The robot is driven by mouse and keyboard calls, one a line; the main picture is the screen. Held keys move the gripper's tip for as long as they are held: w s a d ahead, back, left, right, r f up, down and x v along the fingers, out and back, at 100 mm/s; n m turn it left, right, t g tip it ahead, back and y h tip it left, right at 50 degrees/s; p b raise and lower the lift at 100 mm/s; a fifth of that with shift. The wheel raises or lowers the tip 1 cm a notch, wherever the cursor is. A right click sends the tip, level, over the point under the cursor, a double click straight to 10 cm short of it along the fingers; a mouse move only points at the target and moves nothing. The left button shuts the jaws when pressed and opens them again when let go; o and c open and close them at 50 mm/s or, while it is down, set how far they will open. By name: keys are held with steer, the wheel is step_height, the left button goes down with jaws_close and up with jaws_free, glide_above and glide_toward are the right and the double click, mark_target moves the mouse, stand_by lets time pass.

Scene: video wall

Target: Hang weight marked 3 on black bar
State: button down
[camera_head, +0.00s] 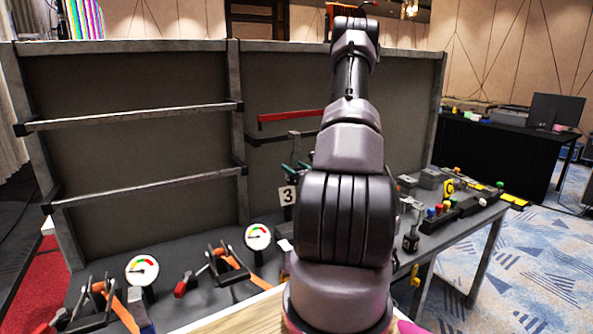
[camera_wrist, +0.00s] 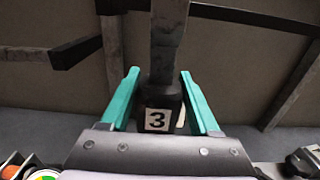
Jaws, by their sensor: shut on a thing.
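The weight marked 3 is a dark block with a white label (camera_head: 288,195) and a flat grey upright shank above it. It also shows between the fingers in the wrist view (camera_wrist: 158,120). My gripper (camera_wrist: 160,100) has teal fingers on both sides of the weight and is shut on it; my arm hides part of the gripper in the head view. The black bar (camera_head: 268,138) runs across the right panel, below a red bar. In the wrist view the black bar (camera_wrist: 255,18) crosses at the top, near the shank. I cannot tell whether the shank touches it.
A red bar (camera_head: 290,117) is above the black bar. Two grey bars (camera_head: 135,117) cross the left panel. Gauges (camera_head: 258,236) and orange-handled clamps (camera_head: 228,262) stand on the table below. Blocks and coloured buttons (camera_head: 440,210) lie to the right.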

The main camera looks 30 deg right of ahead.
steer(key=w+f, duration=0.2)
steer(key=w, duration=0.9)
steer(key=shift+d, duration=0.35)
stand_by(0.7)
steer(key=shift+f, duration=0.1)
steer(key=shift+c, duration=0.2)
jaws_free()
steer(key=shift+s, duration=0.1)
steer(key=shift+f, duration=0.1)
